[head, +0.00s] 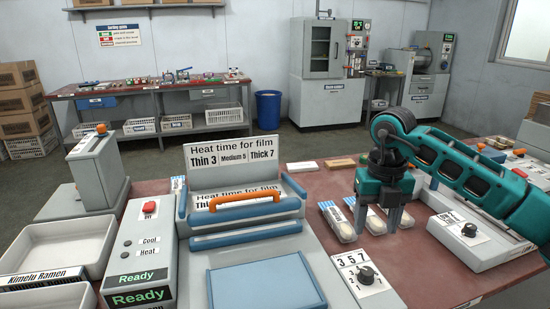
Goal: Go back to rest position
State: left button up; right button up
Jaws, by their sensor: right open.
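My right arm (460,165) comes in from the right, teal and black. My right gripper (377,229) points down over the red table (415,255), its two dark fingers apart. A pale film-wrapped pack (375,222) shows between and behind the fingers; nothing is clearly gripped. I cannot tell whether the fingers touch it. A second similar pack (338,222) lies just left of the fingers. My left gripper is not in view.
The press (262,285) with blue bars and an orange handle (244,200) stands left of the gripper. A dial box marked 3 5 7 (362,282) is in front, and another dial box (470,238) lies under my right arm. White trays (55,240) are at left.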

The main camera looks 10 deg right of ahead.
jog(key=s+a+f+n+y, duration=0.1)
jog(key=s+a+n+y, duration=0.2)
jog(key=a+y, duration=1.25)
jog(key=s+a+r+m+t+y, duration=0.2)
jog(key=a+r+m+t+y, duration=0.4)
jog(key=a+r, duration=0.55)
jog(key=w+d+f+m+t+h, duration=0.2)
jog(key=d+f+m+t+h, duration=0.1)
jog(key=d+m+t+h, duration=0.55)
jog(key=w+d+f+m+t+h, duration=0.25)
jog(key=m+t+h, duration=0.25)
jog(key=m+h, duration=0.5)
jog(key=s+d+f+m+g+h, duration=0.3)
jog(key=s+d+f+m+g, duration=0.15)
jog(key=f+m, duration=0.3)
jog(key=s+d+f+m+g, duration=0.1)
jog(key=s+f+g, duration=0.5)
jog(key=s+f, duration=0.3)
jog(key=s+d+f+m+g, duration=0.2)
jog(key=s+f+g, duration=0.4)
jog(key=s, duration=0.6)
jog(key=w+a+f+n+t+y, duration=0.1)
jog(key=w+a+f+t+y, duration=0.1)
jog(key=w+f+t, duration=0.5)
notch_tip(320, 180, down, 2)
jog(key=shift+w+a+f+t, duration=0.15)
jog(key=shift+w+a+t, duration=0.3)
jog(key=shift+a, duration=0.1)
